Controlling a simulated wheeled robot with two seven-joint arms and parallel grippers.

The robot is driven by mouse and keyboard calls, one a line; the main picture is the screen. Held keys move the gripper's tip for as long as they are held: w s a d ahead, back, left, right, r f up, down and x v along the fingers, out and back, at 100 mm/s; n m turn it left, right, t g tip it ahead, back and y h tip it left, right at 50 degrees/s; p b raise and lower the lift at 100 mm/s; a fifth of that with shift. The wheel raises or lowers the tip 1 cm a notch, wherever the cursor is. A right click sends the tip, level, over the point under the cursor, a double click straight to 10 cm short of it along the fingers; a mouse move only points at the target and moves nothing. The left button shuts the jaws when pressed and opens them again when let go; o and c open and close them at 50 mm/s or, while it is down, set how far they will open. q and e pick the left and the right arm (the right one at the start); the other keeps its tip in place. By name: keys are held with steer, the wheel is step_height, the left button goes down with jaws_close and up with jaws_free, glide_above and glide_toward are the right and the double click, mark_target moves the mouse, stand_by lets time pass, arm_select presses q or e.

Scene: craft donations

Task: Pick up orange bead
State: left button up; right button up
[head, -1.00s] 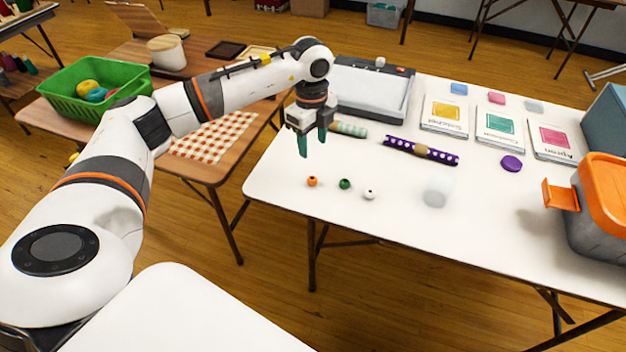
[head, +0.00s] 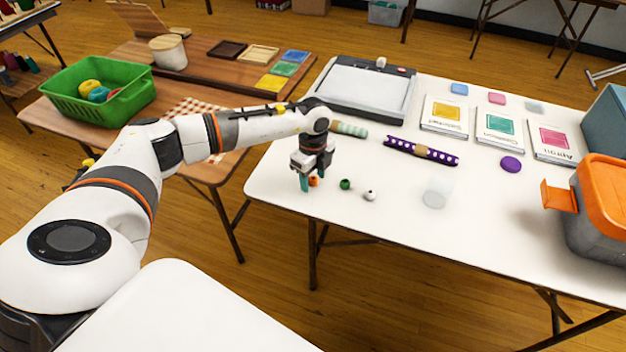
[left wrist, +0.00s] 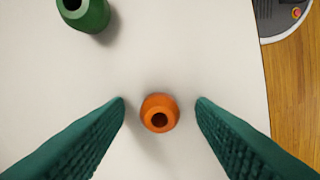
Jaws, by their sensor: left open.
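The orange bead (head: 313,181) sits on the white table near its left front edge. In the left wrist view the orange bead (left wrist: 159,113) stands with its hole facing the camera, between the two green fingertips and touching neither. My left gripper (head: 312,184) is open and points down at the bead; its fingers (left wrist: 160,106) are spread on either side of it. In the head view one finger partly covers the area beside the bead. My right gripper is not in view.
A green bead (head: 346,184) and a white bead (head: 369,194) stand to the right of the orange one. A translucent cup (head: 436,193) is farther right. The table's left edge is close.

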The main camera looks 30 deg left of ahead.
arm_select(q)
steer(key=c, duration=1)
steer(key=shift+c, duration=0.2)
steer(key=shift+r, duration=0.15)
